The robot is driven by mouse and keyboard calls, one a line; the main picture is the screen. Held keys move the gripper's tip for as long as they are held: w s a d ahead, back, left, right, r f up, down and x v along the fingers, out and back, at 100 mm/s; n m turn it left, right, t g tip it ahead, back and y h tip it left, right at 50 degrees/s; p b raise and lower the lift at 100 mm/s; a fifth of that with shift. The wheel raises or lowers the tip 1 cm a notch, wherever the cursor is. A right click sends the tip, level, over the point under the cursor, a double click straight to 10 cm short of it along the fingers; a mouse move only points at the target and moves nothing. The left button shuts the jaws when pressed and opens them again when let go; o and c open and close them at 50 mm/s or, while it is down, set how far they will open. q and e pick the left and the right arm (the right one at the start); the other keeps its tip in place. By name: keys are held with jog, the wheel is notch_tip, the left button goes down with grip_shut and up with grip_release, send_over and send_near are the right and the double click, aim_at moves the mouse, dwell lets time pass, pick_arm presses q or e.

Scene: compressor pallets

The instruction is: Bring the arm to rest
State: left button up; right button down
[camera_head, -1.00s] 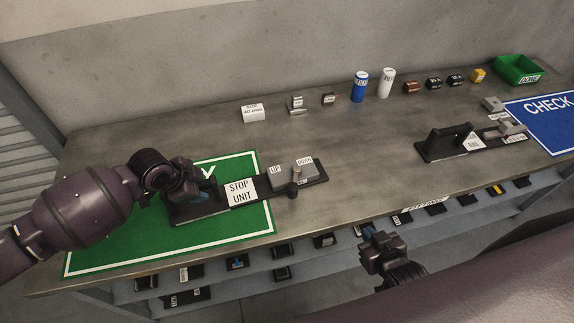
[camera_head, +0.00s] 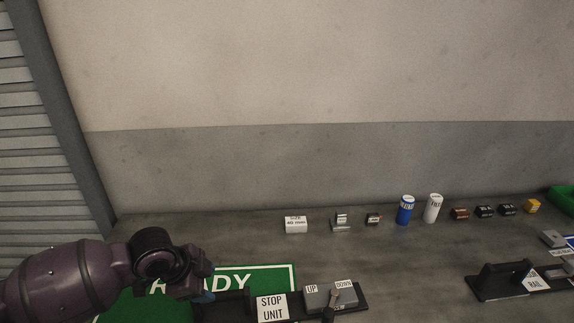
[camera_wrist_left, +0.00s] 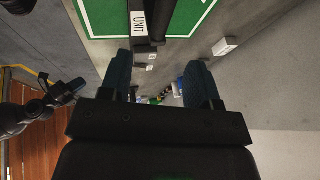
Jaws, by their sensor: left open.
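The black end of the stop unit (camera_wrist_left: 146,24) shows just beyond the fingers. I cannot tell how near they are to its handle, which is hidden by my arm in the head view. My right arm's dark end (camera_wrist_left: 62,92) shows at the left of the left wrist view; its jaws are unclear.
A size block (camera_head: 296,225), small metal parts, a blue can (camera_head: 405,210), a white can (camera_head: 432,208) and several small blocks line the back of the bench. A rail unit (camera_head: 505,281) and green bin (camera_head: 562,199) are at right. The bench middle is clear.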

pick_arm(q)
jog(key=w+d+r+n+t+h, duration=0.4)
jog(key=w+r+t, duration=0.2)
jog(key=r+t, duration=0.2)
jog(key=s+a+f+n+y, duration=0.2)
jog(key=s+a+f+n, duration=0.2)
jog(key=s+a+f, duration=0.1)
jog(key=s+a+f+n+t+y, duration=0.1)
jog(key=s+a+f+n+y, duration=0.2)
jog(key=s+a+f, duration=0.2)
jog(key=s+a+f+n+t+y, duration=0.1)
jog(key=s+a+f+n+y, duration=0.1)
jog(key=s+a+f+n, duration=0.2)
jog(key=shift+s+a+f+n+y, duration=0.15)
jog(key=shift+s+a+f, duration=0.2)
jog(key=shift+s+f, duration=0.35)
jog(key=shift+s+a+f+n+y, duration=0.1)
jog(key=shift+s+a+f, duration=0.3)
jog(key=shift+s+f, duration=0.3)
jog(key=shift+s+a+f+n+y, duration=0.15)
jog(key=shift+s+a+f, duration=0.2)
jog(key=shift+s+f, duration=0.35)
jog(key=s+a+f+g, duration=0.1)
jog(key=s+f, duration=0.3)
jog(key=s, duration=0.2)
jog(key=shift+s+f+n+g+y, duration=0.25)
jog(key=shift+s+n+g+y, duration=0.05)
jog(key=shift+s+n, duration=0.1)
